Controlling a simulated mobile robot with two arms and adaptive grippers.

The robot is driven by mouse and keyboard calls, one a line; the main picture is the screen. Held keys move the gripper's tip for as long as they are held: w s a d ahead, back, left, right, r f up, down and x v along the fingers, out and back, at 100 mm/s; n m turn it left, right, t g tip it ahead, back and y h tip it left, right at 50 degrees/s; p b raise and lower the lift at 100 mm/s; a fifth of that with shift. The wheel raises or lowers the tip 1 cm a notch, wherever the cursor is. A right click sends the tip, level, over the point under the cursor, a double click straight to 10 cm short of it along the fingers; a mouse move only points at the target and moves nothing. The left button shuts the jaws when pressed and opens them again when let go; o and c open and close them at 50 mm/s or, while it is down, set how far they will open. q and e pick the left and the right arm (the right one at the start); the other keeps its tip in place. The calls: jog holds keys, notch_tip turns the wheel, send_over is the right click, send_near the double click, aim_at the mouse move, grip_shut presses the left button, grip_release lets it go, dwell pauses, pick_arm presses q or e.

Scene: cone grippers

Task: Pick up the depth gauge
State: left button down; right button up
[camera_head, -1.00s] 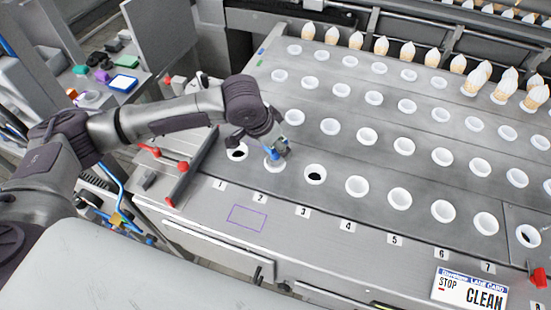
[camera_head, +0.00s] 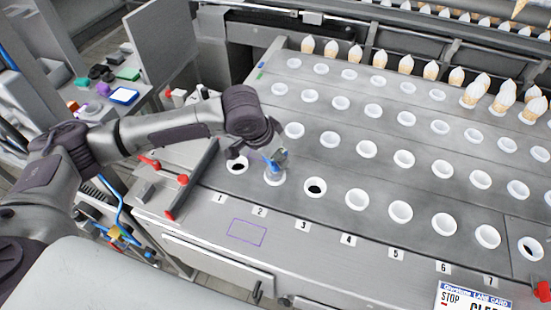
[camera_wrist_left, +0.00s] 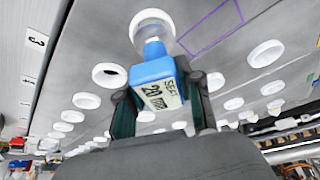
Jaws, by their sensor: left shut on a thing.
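The depth gauge is a blue block (camera_wrist_left: 152,72) with a pale label reading "SEAT 20" and more, and a narrower blue end. In the left wrist view it sits between the two dark fingers of my left gripper (camera_wrist_left: 160,107), which is shut on it. In the head view the blue gauge (camera_head: 269,160) and my left gripper (camera_head: 277,157) are at the white cup (camera_head: 275,180) of lane 2. The narrow end points at this cup (camera_wrist_left: 152,24); I cannot tell whether it is still inside. My right gripper is out of view.
White cups fill the sloped grey plate (camera_head: 330,215); lanes 1 and 3 have dark open holes (camera_head: 314,188) at the front. A red-ended bar (camera_head: 193,180) lies left. A purple outline (camera_head: 246,232) marks a bare patch in front. Cones (camera_head: 405,63) stand along the back.

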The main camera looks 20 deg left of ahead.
pick_arm(q)
jog(key=shift+r, duration=0.45)
notch_tip(320, 180, up, 3)
jog(key=shift+f+b, duration=0.15)
jog(key=shift+b, duration=0.25)
jog(key=s+d+r+b, duration=0.2)
jog(key=s+d+r, duration=0.2)
jog(key=d+r, duration=0.3)
jog(key=shift+d, duration=2)
jog(key=shift+s+f, duration=0.1)
